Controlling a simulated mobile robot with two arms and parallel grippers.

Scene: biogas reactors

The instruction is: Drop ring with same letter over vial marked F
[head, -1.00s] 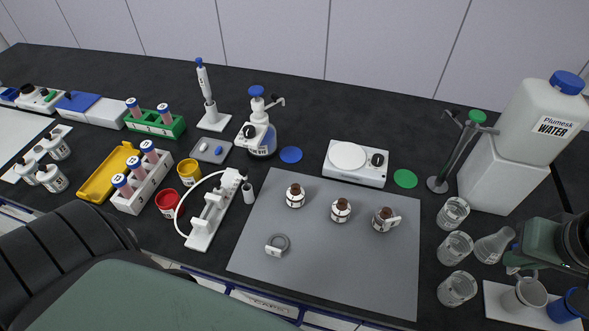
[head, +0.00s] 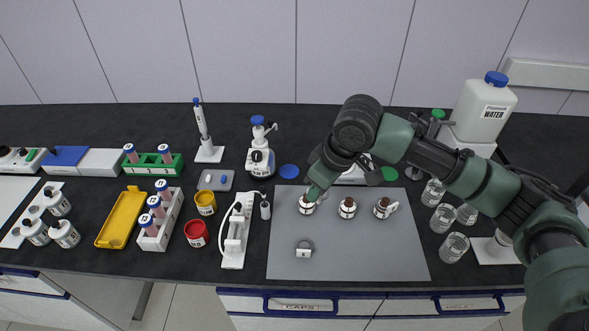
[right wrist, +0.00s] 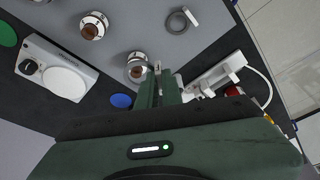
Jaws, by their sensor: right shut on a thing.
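Three brown-capped vials stand in a row on the grey mat (head: 350,262): a left vial (head: 306,206), a middle vial (head: 347,208) and a right vial (head: 383,208). The right vial has a ring with a white tab (head: 395,206) at it. Another grey ring with a white tab (head: 304,251) lies flat near the mat's front. My right gripper (right wrist: 158,72) is at the left vial, shut on a small pale piece that looks like a ring's tab. The letters are too small to read. My left gripper is not in view.
A hotplate (right wrist: 58,70) and blue disc (right wrist: 121,101) are behind the mat. Glass beakers (head: 443,218) stand to its right. The mat's front is mostly clear.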

